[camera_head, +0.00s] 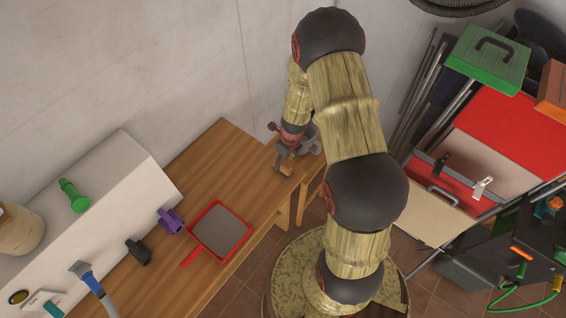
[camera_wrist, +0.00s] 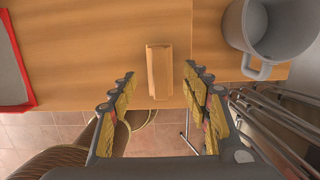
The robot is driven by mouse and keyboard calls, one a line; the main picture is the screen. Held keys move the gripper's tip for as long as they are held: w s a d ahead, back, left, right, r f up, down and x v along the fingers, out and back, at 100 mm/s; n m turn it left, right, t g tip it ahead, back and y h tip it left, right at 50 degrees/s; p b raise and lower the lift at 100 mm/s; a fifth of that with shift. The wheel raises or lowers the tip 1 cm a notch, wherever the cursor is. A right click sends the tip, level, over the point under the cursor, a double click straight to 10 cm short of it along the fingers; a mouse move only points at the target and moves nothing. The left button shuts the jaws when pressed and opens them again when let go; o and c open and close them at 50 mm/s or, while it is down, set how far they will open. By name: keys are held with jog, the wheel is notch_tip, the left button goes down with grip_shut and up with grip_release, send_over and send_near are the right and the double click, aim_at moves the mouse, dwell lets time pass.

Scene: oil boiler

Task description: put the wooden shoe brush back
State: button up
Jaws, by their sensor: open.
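The wooden shoe brush (camera_wrist: 159,72) looks like a small light-brown block, lying on the wooden table (camera_wrist: 90,50) close to its edge. In the head view the brush (camera_head: 286,165) shows as a small piece at the table's far right end, just below my gripper (camera_head: 288,150). In the wrist view my gripper (camera_wrist: 157,82) is open, with one finger on each side of the brush and gaps between them. I see no contact with it. The brush's underside is hidden.
A grey mug (camera_wrist: 270,38) stands close to the right of the brush. A red-rimmed tray (camera_head: 196,241) lies further along the table. A white box (camera_head: 140,165) bears a green tool (camera_head: 73,194). Toolboxes and metal poles stand at the right.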

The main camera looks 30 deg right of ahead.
notch_tip(320, 180, up, 8)
jog(key=s+p, duration=0.1)
notch_tip(320, 180, up, 12)
jog(key=f+n+t, duration=0.1)
jog(key=n, duration=0.5)
send_over(286, 166)
jog(key=w+a, duration=0.1)
jog(key=a, duration=0.3)
jog(key=s+a+r+n+t, duration=0.1)
jog(key=s+a+r+n, duration=0.15)
jog(key=r+n, duration=0.35)
jog(key=s+a+r+n, duration=0.1)
jog(key=a+r+n, duration=0.2)
jog(key=r, duration=0.4)
jog(key=s+a+r+n+t, duration=0.1)
jog(key=s+a+r+n, duration=0.1)
jog(key=s+r+n, duration=0.4)
jog(key=s+a+r+n+t, duration=0.1)
jog(key=s+a+r+n, duration=0.2)
jog(key=s+r+n, duration=0.4)
jog(key=s+n, duration=0.2)
jog(key=n, duration=0.2)
jog(key=shift+s+h, duration=0.3)
jog(key=shift+s, duration=0.1)
